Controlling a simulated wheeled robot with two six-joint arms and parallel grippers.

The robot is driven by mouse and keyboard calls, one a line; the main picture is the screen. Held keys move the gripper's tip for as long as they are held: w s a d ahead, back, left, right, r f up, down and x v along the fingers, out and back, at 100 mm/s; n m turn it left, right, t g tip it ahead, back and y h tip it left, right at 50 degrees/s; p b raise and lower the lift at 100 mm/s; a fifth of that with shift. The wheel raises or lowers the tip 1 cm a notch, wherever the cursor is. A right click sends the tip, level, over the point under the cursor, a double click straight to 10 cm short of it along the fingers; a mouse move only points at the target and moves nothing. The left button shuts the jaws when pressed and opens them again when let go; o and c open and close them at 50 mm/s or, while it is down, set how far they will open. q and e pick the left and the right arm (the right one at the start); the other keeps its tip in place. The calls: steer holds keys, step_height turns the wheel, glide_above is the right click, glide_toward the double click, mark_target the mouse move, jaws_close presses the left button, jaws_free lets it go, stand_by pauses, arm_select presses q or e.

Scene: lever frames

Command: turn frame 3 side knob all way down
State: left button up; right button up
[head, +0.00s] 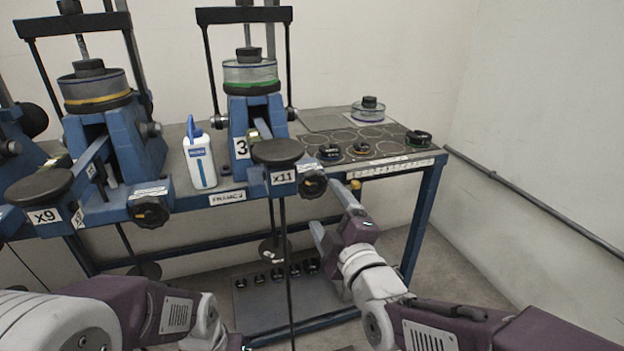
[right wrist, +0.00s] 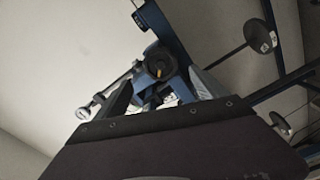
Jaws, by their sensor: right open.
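Frame 3 (head: 240,112) is a blue lever frame marked "3", with a lever ending in a black disc (head: 277,151) marked x11. Its side knob (head: 312,184) is black and round, on the right below the disc. In the right wrist view a black knob (right wrist: 160,65) with a small yellow mark shows ahead, between the fingers in the picture. My right gripper (head: 335,212) is open and empty, below and right of the knob, with a gap. My left arm shows at lower left, but its gripper's jaws are out of the picture.
Another frame with an x9 disc (head: 39,188) and its own knob (head: 150,211) stands to the left. A white bottle (head: 200,160) stands between the frames. Ring weights (head: 361,150) lie on the table at right. A thin rod (head: 288,260) hangs below the x11 disc.

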mark_target(313, 188)
steer(key=p+x, duration=0.1)
steer(key=x, duration=0.8)
steer(key=shift+w+f, duration=0.1)
steer(key=shift+w, duration=0.05)
steer(key=shift+w+a+f, duration=0.1)
steer(key=shift+w, duration=0.1)
steer(key=c, duration=0.3)
jaws_close()
